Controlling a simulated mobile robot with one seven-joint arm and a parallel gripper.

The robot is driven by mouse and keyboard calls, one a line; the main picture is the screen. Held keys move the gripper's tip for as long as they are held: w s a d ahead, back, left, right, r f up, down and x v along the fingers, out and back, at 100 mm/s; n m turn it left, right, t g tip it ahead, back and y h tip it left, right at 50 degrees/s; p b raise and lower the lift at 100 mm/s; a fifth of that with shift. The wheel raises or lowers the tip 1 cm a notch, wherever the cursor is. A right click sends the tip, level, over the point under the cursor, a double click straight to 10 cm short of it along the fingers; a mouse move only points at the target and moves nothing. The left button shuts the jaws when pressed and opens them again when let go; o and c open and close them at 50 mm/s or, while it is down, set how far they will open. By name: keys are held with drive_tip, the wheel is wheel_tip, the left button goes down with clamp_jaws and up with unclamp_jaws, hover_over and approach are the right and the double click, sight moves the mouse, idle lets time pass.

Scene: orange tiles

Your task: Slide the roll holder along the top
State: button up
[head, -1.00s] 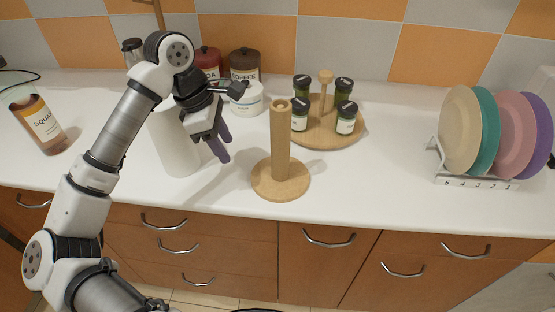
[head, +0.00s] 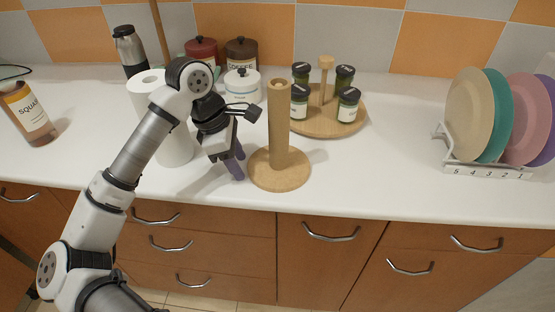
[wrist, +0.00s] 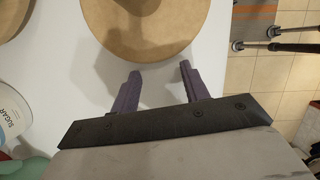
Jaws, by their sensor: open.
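The roll holder (head: 279,140) is a wooden post on a round wooden base, standing upright and empty near the front of the white counter. My gripper (head: 238,163) is just left of its base in the head view, low over the counter, open and empty. In the wrist view the round base (wrist: 148,28) fills the top middle. My two purple fingers (wrist: 160,85) point toward its near edge, with no visible contact. The post is mostly out of the wrist view; a shadow falls across the base.
A white paper roll (head: 174,146) stands left of my gripper, partly behind my arm. A round wooden spice stand (head: 318,126) is behind and right of the holder. A plate rack (head: 487,171) stands at the right. Clear counter lies between holder and rack.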

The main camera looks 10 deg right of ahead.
sight(376, 165)
drive_tip(key=shift+s+d+b, duration=0.45)
drive_tip(key=shift+d+b, duration=0.1)
drive_tip(key=shift+d, duration=2.1)
drive_tip(key=shift+s+d+b, duration=0.4)
drive_tip(key=shift+d+b, duration=0.15)
drive_tip(key=shift+d, duration=2.15)
drive_tip(key=shift+s+d+b, duration=0.45)
drive_tip(key=shift+d+b, duration=0.1)
drive_tip(key=shift+d, duration=2.1)
drive_tip(key=shift+s+d+b, duration=0.25)
drive_tip(key=shift+s+d, duration=0.15)
drive_tip(key=shift+d, duration=1.95)
drive_tip(key=shift+s+d+b, duration=0.2)
drive_tip(key=shift+s+d, duration=0.15)
drive_tip(key=shift+d, duration=1.95)
drive_tip(key=shift+s+d+b, duration=0.25)
drive_tip(key=shift+s+d, duration=0.15)
drive_tip(key=shift+d, duration=1.95)
drive_tip(key=shift+r, duration=0.1)
drive_tip(key=p+v, duration=0.4)
drive_tip(key=v, duration=0.4)
drive_tip(key=shift+d+r, duration=0.1)
drive_tip(key=shift+r, duration=0.05)
